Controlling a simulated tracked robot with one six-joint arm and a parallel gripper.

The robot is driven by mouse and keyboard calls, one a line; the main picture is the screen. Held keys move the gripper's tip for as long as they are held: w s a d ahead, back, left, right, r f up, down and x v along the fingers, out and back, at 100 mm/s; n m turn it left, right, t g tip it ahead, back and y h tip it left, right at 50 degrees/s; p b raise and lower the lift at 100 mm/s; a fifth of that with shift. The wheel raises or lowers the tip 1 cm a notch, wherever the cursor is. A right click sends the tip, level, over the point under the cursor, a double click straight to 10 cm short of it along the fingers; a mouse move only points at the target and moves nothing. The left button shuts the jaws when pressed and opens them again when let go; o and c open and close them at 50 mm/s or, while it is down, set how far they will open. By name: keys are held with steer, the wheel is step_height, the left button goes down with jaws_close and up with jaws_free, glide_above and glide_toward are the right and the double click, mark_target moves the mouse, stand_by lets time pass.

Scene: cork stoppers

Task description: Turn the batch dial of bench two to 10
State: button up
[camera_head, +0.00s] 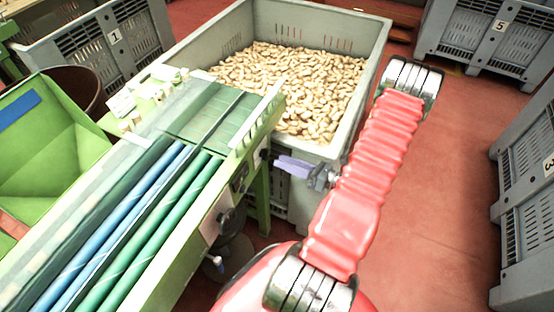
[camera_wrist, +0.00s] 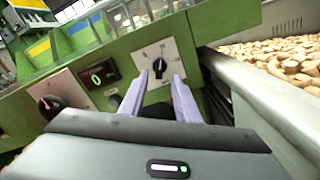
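A dial with a black knob (camera_wrist: 159,67) sits on a white plate with scale marks on the bench's green side, in the wrist view. Its exact setting is too small to read. My gripper (camera_wrist: 161,77) has its two purple fingers apart, with the tips in front of the plate, one to each side of the knob. Contact with the knob cannot be told. In the head view my gripper (camera_head: 279,162) points left at the side of the green bench (camera_head: 170,270). No bench number is readable.
A second black knob (camera_wrist: 50,103) on a pale plate is left of the display. A grey crate (camera_head: 372,50) full of cork stoppers (camera_head: 290,80) stands close behind and beside my gripper. Open red floor (camera_head: 440,200) lies to the right, with more grey crates (camera_head: 525,245) beyond.

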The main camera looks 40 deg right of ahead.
steer(key=v, duration=0.8)
steer(key=shift+s, duration=0.2)
stand_by(0.4)
